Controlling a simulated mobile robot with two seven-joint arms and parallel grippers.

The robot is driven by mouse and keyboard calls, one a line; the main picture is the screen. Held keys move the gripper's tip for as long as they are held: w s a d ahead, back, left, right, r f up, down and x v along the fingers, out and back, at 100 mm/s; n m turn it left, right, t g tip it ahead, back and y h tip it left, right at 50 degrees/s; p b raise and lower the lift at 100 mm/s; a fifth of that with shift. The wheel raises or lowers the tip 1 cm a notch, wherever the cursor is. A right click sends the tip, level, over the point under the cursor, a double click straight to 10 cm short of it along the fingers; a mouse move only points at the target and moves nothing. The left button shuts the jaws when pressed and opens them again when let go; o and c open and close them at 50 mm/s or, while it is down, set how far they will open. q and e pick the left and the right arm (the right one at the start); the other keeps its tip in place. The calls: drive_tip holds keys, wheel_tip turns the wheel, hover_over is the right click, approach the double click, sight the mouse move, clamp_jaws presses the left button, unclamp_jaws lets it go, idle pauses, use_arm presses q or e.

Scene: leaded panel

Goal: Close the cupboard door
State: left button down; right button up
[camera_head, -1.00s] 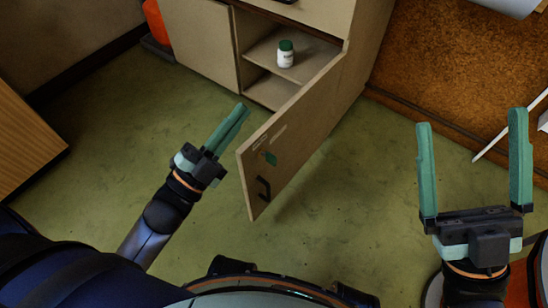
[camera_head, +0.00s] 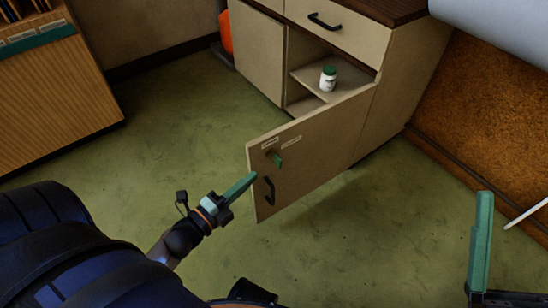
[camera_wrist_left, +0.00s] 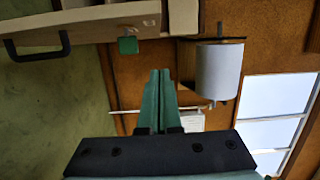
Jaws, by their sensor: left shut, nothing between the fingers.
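The cupboard door (camera_head: 318,142) is a beige panel standing wide open, with a black handle (camera_head: 269,190) and a green tab (camera_head: 278,160) near its free edge. My left gripper (camera_head: 252,176) is shut and empty, its tips at the door's free edge beside the handle; I cannot tell whether they touch. In the left wrist view the closed fingers (camera_wrist_left: 160,74) point past the door edge (camera_wrist_left: 105,22), with the handle (camera_wrist_left: 36,46) and green tab (camera_wrist_left: 128,46) at upper left. My right gripper (camera_head: 482,240) shows one finger at lower right, standing alone at the palm's end.
The open cupboard (camera_head: 315,72) holds a small white jar with a green lid (camera_head: 328,78) on its shelf. A drawer (camera_head: 335,28) is above. A wooden cabinet (camera_head: 55,85) stands at left. The green floor (camera_head: 180,120) is clear between them.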

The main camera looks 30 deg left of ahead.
sight(265, 150)
use_arm(q)
drive_tip(key=w, duration=0.3)
drive_tip(key=w+d+b, duration=0.1)
drive_tip(key=w, duration=0.2)
drive_tip(key=w+f+b, duration=0.1)
drive_tip(key=w, duration=0.2)
drive_tip(key=shift+w+d, duration=0.3)
drive_tip(key=shift+d, duration=0.1)
drive_tip(key=a, duration=0.2)
drive_tip(key=w+a+b, duration=0.1)
drive_tip(key=shift+w+a, duration=0.15)
drive_tip(key=shift+a, duration=0.2)
use_arm(e)
wheel_tip(265, 150, down, 4)
drive_tip(key=shift+r, duration=0.1)
use_arm(q)
drive_tip(key=shift+a, duration=0.15)
